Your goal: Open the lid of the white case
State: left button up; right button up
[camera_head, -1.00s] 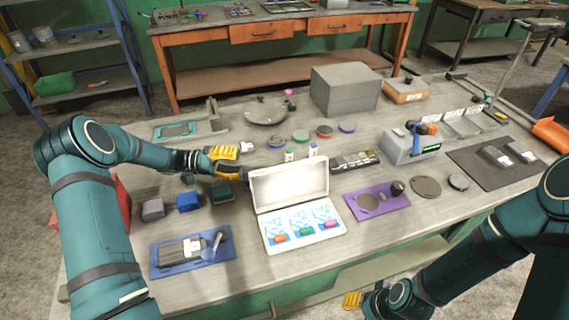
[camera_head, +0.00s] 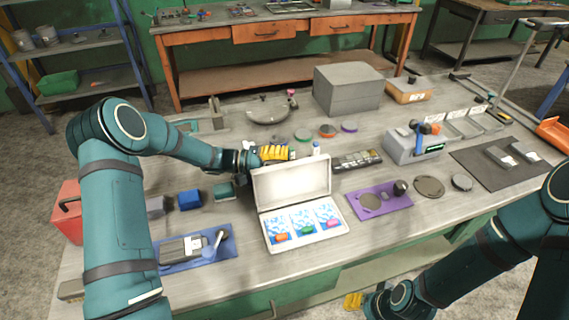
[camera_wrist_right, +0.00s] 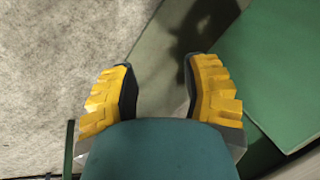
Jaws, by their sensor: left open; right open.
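The white case (camera_head: 340,238) stands near the front middle of the table with its lid (camera_head: 291,185) raised upright at the back. Inside lie an orange, a green and a pink item on blue-patterned pads. My left gripper (camera_head: 288,153), with yellow fingers, is open just behind the lid's upper left edge; part of its wrist is hidden by the lid. I cannot tell whether it touches the lid. My right gripper (camera_head: 354,300) is low in front of the table edge; in the right wrist view (camera_wrist_right: 160,90) its yellow fingers are apart with nothing between them.
A purple mat (camera_head: 399,203) with round parts lies right of the case. A blue mat (camera_head: 228,247) with a grey device lies to its left. Small blocks, including a blue one (camera_head: 189,199), sit behind that mat. A grey box (camera_head: 347,90) stands further back.

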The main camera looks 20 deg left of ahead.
pick_arm(q)
jog(key=shift+c, duration=0.4)
grip_shut()
